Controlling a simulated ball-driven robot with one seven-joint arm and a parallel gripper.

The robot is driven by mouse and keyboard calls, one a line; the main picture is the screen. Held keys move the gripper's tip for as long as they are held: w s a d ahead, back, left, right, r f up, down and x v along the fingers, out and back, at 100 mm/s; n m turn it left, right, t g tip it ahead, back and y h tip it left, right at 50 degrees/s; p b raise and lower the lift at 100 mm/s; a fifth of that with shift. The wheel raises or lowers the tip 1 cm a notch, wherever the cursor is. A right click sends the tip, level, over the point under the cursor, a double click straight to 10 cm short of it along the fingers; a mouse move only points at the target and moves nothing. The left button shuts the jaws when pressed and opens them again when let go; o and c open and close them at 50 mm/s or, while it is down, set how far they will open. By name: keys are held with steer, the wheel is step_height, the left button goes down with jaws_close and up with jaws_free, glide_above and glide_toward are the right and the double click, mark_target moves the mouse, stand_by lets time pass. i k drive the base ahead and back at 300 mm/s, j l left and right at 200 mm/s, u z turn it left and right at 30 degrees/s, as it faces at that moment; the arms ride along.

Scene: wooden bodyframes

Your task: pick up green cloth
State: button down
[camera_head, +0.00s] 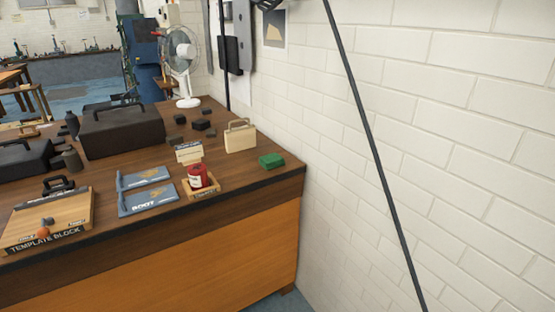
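The green cloth (271,161) is a small folded green block. It lies on the wooden workbench (245,181) near its right end, close to the front edge and the white brick wall. Nothing touches it, and its top and front are in clear view. My gripper is not in the picture.
A cream box with a handle (240,138) stands just behind and left of the cloth. A red can (197,177) sits on a small wooden tray left of it. Blue booklets (147,199), a dark case (122,133) and a white fan (186,65) are further away. The brick wall (450,150) closes the right side.

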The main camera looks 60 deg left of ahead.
mark_target(271, 161)
steer(key=u, duration=1.55)
